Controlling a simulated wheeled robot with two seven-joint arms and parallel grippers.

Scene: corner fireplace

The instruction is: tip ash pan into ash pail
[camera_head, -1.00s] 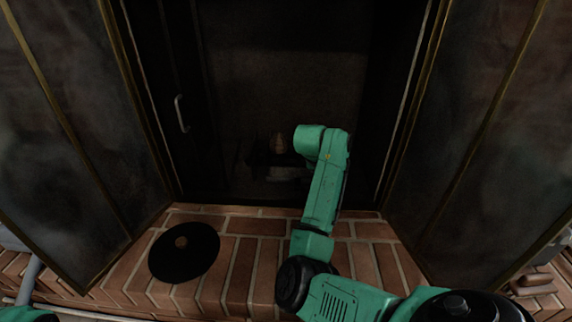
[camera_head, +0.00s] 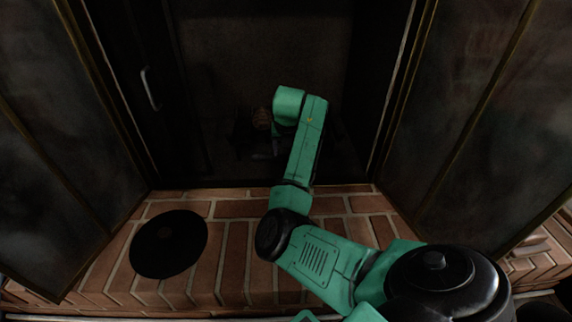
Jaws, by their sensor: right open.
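My right arm reaches into the dark firebox. Its gripper (camera_head: 262,148) is a dim grey shape below and left of the green wrist, open, with the fingers hard to make out. Beside it is a dark, low shape (camera_head: 243,130) that may be the ash pan, with a small brownish lump (camera_head: 262,118) at it. I cannot tell whether the gripper touches either. A dark round rim (camera_head: 541,309) at the bottom right corner may be the ash pail; most of it is cut off. My left gripper is out of view.
A flat black disc (camera_head: 168,244), like a lid, lies on the brick hearth (camera_head: 235,262). Glass doors stand open at left (camera_head: 45,150) and right (camera_head: 475,110), flanking the opening. A metal handle (camera_head: 150,88) shows at the left. Bare brick lies around the disc.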

